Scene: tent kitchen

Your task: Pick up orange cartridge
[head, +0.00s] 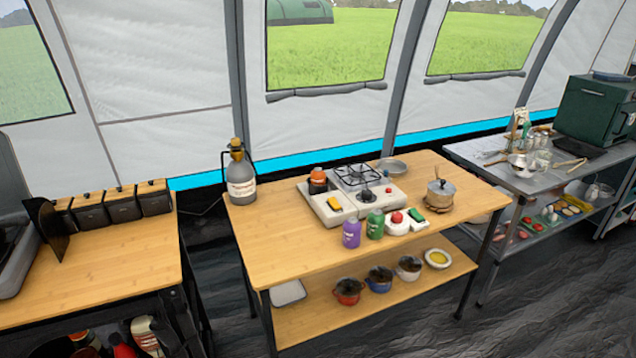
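The orange cartridge (318,174) has an orange top, with a dark part lower down. In the head view it stands upright at the back left of the camping stove, near the middle of the wooden table. I cannot tell whether it rests on the stove body or in a compartment of it. The camping stove (343,216) is a flat light unit with a black burner grate on its right half and a yellow item on its left front. My gripper is not in view.
A purple bottle (351,234), a green bottle (375,224) and white containers (396,226) stand in front of the stove. A pot (441,193) stands to the right, a grey jug (240,180) to the left. The table's (285,250) front left is clear. Pots sit on the lower shelf (320,318).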

